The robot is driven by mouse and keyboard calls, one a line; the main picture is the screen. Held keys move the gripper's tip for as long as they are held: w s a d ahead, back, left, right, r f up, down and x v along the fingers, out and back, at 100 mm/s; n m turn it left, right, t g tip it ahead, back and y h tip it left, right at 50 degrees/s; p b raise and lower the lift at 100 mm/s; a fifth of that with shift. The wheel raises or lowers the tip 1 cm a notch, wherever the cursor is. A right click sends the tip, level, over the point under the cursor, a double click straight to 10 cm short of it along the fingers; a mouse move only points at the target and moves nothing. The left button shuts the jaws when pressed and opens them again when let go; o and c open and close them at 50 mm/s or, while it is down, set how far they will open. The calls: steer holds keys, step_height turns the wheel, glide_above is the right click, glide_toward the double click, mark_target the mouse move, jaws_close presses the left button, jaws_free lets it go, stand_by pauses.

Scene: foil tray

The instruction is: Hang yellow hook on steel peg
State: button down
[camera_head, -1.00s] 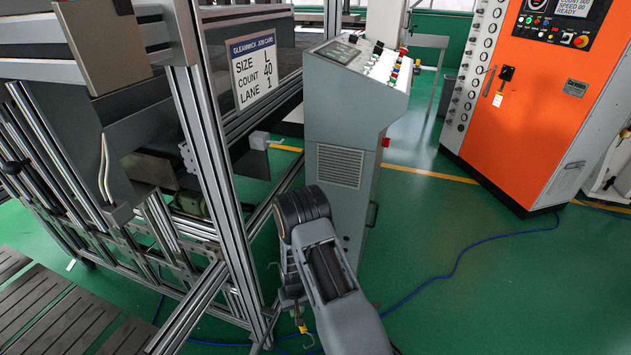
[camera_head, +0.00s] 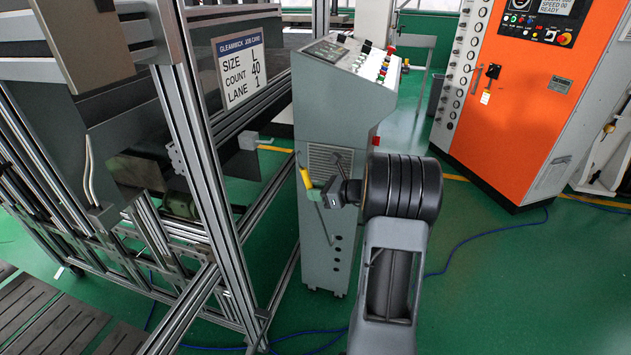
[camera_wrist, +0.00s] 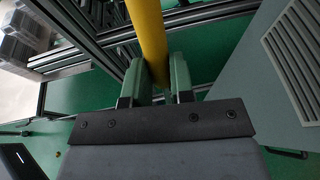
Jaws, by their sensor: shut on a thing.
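My gripper (camera_head: 314,194) is at the left end of my arm, in front of the grey console in the head view. Its green fingers (camera_wrist: 160,82) are shut on the yellow hook (camera_head: 304,178). In the wrist view the hook's yellow shaft (camera_wrist: 148,32) runs up from between the fingers and out of the top edge. In the head view a thin dark rod hangs below the fingers; I cannot tell whether it belongs to the hook. The hook is held clear of the floor. I cannot make out the steel peg in either view.
The grey console (camera_head: 345,105) stands close behind my gripper. An aluminium frame (camera_head: 205,150) with a white sign (camera_head: 241,68) is to the left. An orange cabinet (camera_head: 520,105) stands at the right. A blue cable (camera_head: 490,229) lies on the open green floor.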

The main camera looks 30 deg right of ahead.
step_height(320, 180, up, 3)
steer(key=shift+w+a+r+m+t, duration=0.1)
steer(key=shift+m+t, duration=0.4)
steer(key=shift+t, duration=0.7)
steer(key=shift+w+a+r+t+y, duration=0.15)
steer(key=shift+r+t+y, duration=0.3)
steer(key=shift+t, duration=0.25)
steer(key=a+x, duration=0.1)
steer(key=x, duration=0.6)
steer(key=shift+a, duration=0.3)
steer(key=shift+s, duration=0.35)
steer(key=shift+a+b+x, duration=0.15)
steer(key=shift+b+x, duration=0.2)
steer(key=shift+x, duration=0.75)
steer(key=shift+a+b+x, duration=0.15)
steer(key=shift+b+x, duration=0.2)
steer(key=shift+x, duration=0.75)
steer(key=shift+a, duration=0.25)
steer(key=shift+w+a, duration=0.1)
steer(key=shift+w, duration=0.05)
stand_by(0.6)
steer(key=shift+f+b, duration=0.1)
steer(key=shift+b, duration=0.2)
stand_by(1.1)
